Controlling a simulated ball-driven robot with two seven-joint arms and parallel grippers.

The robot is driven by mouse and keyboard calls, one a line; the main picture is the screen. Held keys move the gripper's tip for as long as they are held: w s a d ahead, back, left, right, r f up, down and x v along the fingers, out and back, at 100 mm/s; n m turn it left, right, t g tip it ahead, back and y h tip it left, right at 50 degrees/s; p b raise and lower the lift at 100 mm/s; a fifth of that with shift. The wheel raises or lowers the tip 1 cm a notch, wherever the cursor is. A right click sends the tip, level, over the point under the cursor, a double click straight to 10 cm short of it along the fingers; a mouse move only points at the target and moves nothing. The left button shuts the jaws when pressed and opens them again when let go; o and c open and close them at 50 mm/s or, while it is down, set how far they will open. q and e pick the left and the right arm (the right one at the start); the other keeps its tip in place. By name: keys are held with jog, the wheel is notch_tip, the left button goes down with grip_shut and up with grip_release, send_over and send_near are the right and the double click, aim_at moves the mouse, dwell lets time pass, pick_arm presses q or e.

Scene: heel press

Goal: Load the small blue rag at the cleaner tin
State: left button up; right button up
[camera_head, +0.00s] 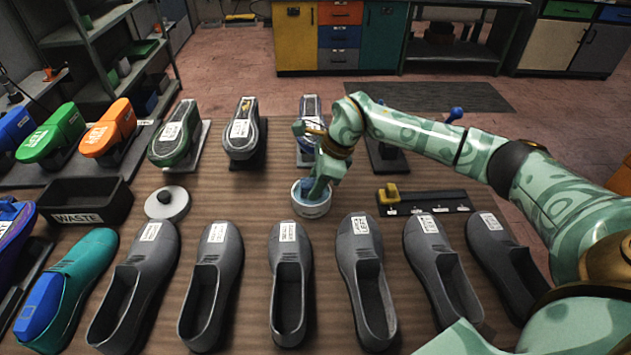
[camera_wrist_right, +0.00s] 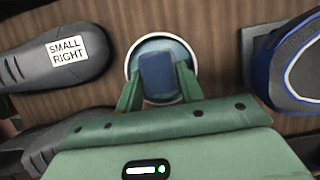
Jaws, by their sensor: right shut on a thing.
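The cleaner tin (camera_head: 311,208) is a small white round pot standing open on the bench, mid-table. In the right wrist view, the tin (camera_wrist_right: 130,64) shows a pale rim and blue-grey inside. The small blue rag (camera_wrist_right: 158,76) is a dark blue block-like piece between the fingers of my right gripper (camera_head: 318,190). The right gripper points down at the tin's mouth and is shut on the rag. The rag is over or inside the opening; how deep, and whether it touches the contents, I cannot tell. My left gripper is in neither view.
Several grey shoes (camera_head: 289,275) line the front. Shoes on stands fill the back. A dark labelled strip (camera_head: 430,202) with a yellow block (camera_head: 388,194) lies to the right.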

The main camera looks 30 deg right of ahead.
jog(key=shift+f, duration=0.5)
dwell(1.2)
notch_tip(320, 180, up, 7)
jog(key=p, duration=0.5)
dwell(0.4)
dwell(0.5)
